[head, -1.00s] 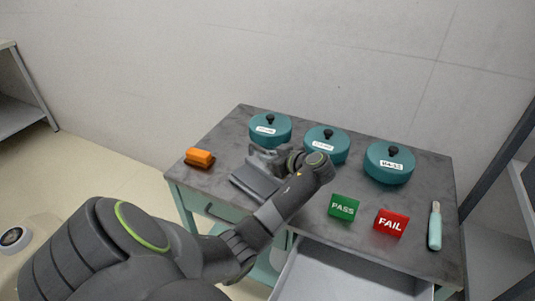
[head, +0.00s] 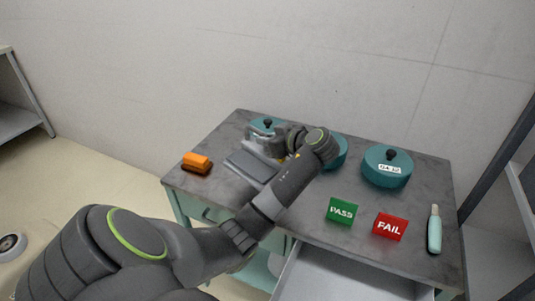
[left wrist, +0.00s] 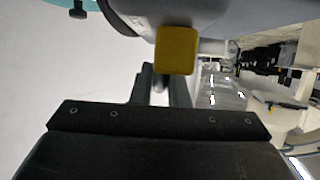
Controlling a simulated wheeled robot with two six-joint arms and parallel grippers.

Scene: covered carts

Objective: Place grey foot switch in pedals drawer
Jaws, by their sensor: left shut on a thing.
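The grey foot switch (head: 249,167), a flat grey slab, is held in my left gripper (head: 265,145) over the left part of the cart top. Its lower edge seems just above the surface; the gap is hard to judge. My left forearm hides part of the grip. In the left wrist view a wide dark plate with small screws fills the bottom, but I cannot tell whether it is the switch. An open drawer (head: 345,275) juts from the cart's front and its visible inside is empty. No drawer label is readable. My right gripper is out of view.
An orange pedal-like block (head: 197,162) sits at the cart's left edge. Teal lidded pots (head: 387,168) line the back. A shut drawer (head: 212,214) is at left front.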

